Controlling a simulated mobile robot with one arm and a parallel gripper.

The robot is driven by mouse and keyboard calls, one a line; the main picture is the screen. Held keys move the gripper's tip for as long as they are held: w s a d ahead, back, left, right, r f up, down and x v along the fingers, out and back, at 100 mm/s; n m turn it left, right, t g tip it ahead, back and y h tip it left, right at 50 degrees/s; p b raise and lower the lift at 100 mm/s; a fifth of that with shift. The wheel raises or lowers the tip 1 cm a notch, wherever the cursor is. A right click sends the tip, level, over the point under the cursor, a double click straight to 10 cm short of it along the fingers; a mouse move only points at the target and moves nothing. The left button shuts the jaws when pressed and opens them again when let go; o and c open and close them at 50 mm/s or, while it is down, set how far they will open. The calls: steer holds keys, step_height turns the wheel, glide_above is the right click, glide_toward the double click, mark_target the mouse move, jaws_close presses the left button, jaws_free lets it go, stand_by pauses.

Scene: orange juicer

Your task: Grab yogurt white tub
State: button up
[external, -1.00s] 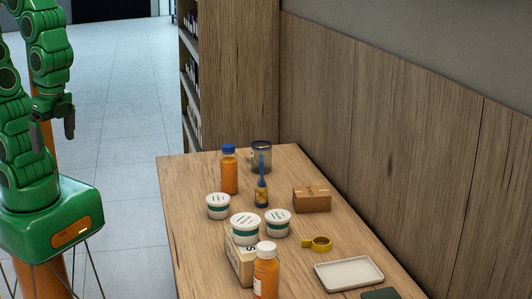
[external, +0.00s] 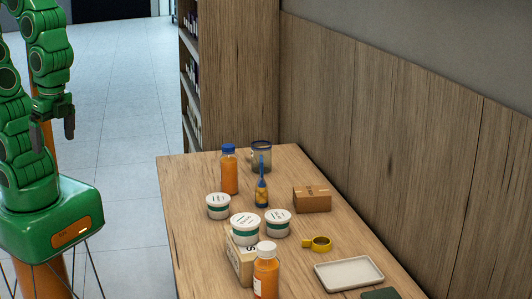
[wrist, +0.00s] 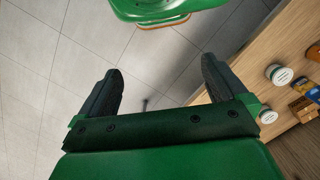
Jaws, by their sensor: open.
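Three white yogurt tubs with printed lids and green bands are on the wooden table. One tub (external: 218,206) stands at the left, one tub (external: 278,223) at the right. A third tub (external: 244,228) is nearest the camera and appears to rest on a beige box. In the wrist view, one tub (wrist: 280,75) and another tub (wrist: 267,116) show at the right edge. My gripper (external: 58,130) is off to the left of the table, well away from the tubs. In the wrist view my gripper (wrist: 160,85) is open, with nothing between its dark fingers.
On the table (external: 185,225) are an orange bottle with blue cap (external: 229,172), a white-capped orange bottle (external: 266,272), a blue-handled brush (external: 262,190), a glass jar (external: 262,158), a cardboard box (external: 312,200), yellow tape (external: 318,244) and a white tray (external: 349,273). A wooden wall stands behind.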

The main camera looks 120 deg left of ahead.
mark_target(220, 196)
steer(key=w+a+f+m+g+y, duration=0.1)
steer(key=w+a+f+g+y, duration=0.2)
steer(key=a, duration=0.6)
steer(key=w+a+f+m+g+y, duration=0.2)
steer(key=w+a+f+y, duration=0.25)
steer(key=a, duration=0.55)
steer(key=w+a+f+m+g+y, duration=0.1)
steer(key=w+a+f+g+y, duration=0.25)
steer(key=a, duration=0.55)
steer(key=w+a+f+m+t+y, duration=0.2)
steer(key=w+f+m, duration=0.1)
steer(key=f, duration=0.3)
steer(key=w+a+f+m+t+y, duration=0.2)
steer(key=w+f+m, duration=0.1)
steer(key=f, duration=0.3)
steer(key=w+a+f+m+t+y, duration=0.2)
steer(key=w+f+m, duration=0.2)
steer(key=f+m, duration=0.1)
steer(key=shift+a+f+y, duration=0.1)
steer(key=shift+f+y, duration=0.2)
steer(key=shift+f, duration=0.2)
steer(key=shift+x, duration=3.9)
steer(key=shift+w+f, duration=0.1)
steer(key=shift+w, duration=0.05)
steer(key=shift+c, duration=0.3)
steer(key=c, duration=1)
